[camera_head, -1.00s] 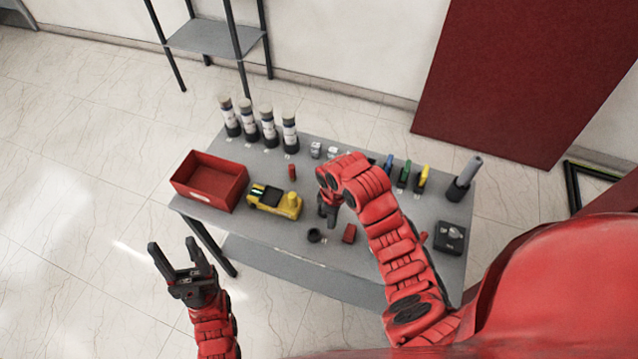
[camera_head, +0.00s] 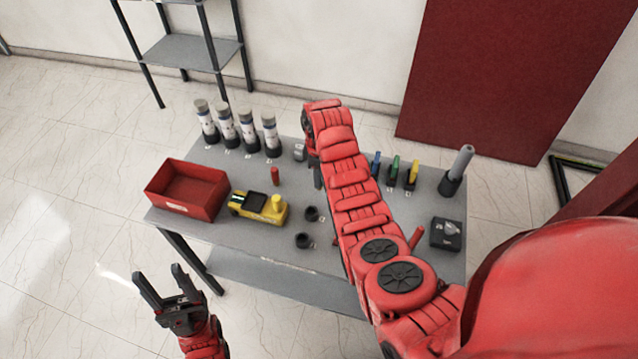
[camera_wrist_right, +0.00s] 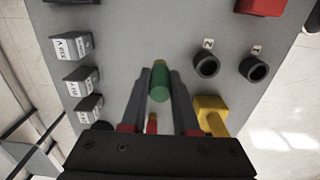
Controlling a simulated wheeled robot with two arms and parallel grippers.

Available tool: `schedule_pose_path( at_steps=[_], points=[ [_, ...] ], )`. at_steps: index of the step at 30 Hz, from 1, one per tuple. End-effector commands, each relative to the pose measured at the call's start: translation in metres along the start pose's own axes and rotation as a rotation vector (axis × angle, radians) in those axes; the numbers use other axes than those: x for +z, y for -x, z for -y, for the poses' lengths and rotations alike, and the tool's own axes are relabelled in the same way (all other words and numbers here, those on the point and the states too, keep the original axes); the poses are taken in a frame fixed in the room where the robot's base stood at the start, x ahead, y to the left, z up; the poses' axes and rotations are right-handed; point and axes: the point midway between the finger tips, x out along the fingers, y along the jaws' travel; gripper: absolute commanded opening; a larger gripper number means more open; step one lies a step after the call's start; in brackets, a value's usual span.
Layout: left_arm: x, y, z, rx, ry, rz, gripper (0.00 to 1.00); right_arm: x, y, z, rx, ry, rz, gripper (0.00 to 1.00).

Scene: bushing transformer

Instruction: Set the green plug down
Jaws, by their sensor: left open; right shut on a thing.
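The green plug (camera_wrist_right: 160,82) is held upright-looking between the two fingers of my right gripper (camera_wrist_right: 160,72) in the right wrist view. It is over the grey table; I cannot tell whether its far end touches the top. In the head view the right gripper (camera_head: 318,176) is mostly hidden behind my arm, and the held plug is hidden. My left gripper (camera_head: 163,285) is open and empty, off the table's front left.
Sockets labelled 2 (camera_wrist_right: 206,64) and 1 (camera_wrist_right: 254,68) sit close by on the table (camera_head: 240,175). A yellow device (camera_head: 258,208), a red cylinder (camera_head: 275,176), a red bin (camera_head: 187,188) and small labelled blocks (camera_wrist_right: 72,46) surround the gripper. Bottles stand at the back left.

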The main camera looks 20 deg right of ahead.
Motion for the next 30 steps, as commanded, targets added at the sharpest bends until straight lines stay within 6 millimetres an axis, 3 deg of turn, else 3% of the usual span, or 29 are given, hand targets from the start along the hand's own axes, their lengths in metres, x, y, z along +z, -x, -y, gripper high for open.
schedule_pose_path(
  at_steps=[4, 15, 27, 28, 30],
  points=[
    [-0.001, -0.007, 0.0, 0.0, 0.0, 0.0, 0.56, -0.001, -0.003, -0.001, -0.006, 0.002, 0.003, 0.0],
    [-0.003, -0.019, 0.001, 0.0, 0.0, 0.0, 0.56, 0.0, -0.035, -0.001, -0.004, 0.001, 0.002, 0.0],
    [-0.002, -0.014, 0.001, 0.0, 0.0, 0.0, 0.56, 0.0, -0.041, -0.001, -0.002, 0.001, 0.001, 0.0],
    [-0.002, -0.015, 0.001, 0.0, 0.0, 0.0, 0.56, -0.001, -0.04, -0.001, -0.002, 0.001, 0.001, 0.3],
    [-0.003, -0.016, 0.001, 0.0, 0.0, 0.0, 0.56, -0.001, -0.039, -0.001, -0.002, 0.001, 0.001, 0.43]
  ],
)
